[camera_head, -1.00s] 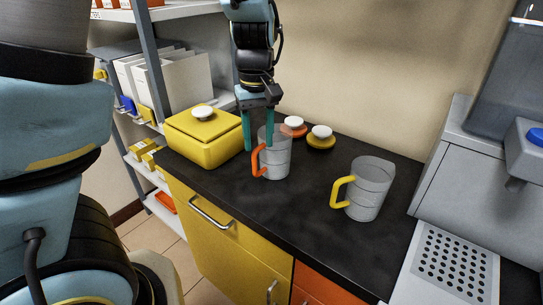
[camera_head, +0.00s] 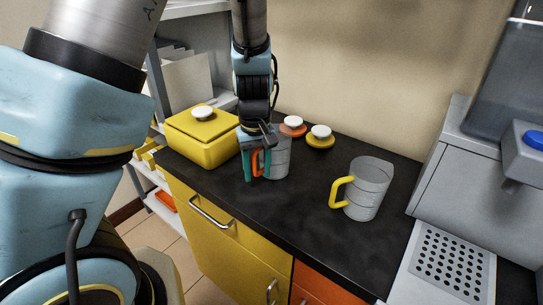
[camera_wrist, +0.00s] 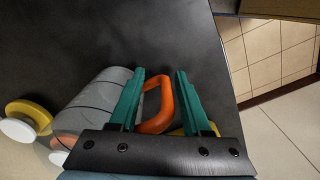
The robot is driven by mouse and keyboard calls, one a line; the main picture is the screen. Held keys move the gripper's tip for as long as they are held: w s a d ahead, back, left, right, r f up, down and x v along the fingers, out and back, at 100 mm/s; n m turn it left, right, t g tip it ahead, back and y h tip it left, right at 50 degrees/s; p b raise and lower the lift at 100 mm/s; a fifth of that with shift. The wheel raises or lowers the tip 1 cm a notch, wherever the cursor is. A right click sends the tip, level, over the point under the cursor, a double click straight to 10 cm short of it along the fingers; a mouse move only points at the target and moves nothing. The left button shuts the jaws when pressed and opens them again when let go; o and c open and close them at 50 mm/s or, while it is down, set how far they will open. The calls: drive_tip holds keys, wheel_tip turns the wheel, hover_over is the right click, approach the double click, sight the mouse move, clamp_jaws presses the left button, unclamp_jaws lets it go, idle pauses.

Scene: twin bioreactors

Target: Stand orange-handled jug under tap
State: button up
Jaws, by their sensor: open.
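The orange-handled jug (camera_head: 281,160) is a clear grey jug standing upright on the black counter. Its orange handle (camera_wrist: 160,103) lies between the two green fingers of my gripper (camera_wrist: 159,80) in the wrist view. My gripper (camera_head: 258,178) is open around the handle in the head view, with a gap to the handle on the right side in the wrist view. I cannot tell whether the left finger touches the jug. The tap (camera_head: 513,185) is under a grey dispenser with a blue button (camera_head: 535,138) at the right, above a perforated drip tray (camera_head: 452,268).
A second clear jug with a yellow handle (camera_head: 341,190) stands between the orange-handled jug and the dispenser. A yellow box (camera_head: 203,143) with a white knob is at the left. An orange lid (camera_head: 293,127) and a yellow lid (camera_head: 320,138) lie behind. The front middle counter (camera_head: 285,215) is clear.

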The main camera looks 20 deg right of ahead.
clamp_jaws()
idle(1.3)
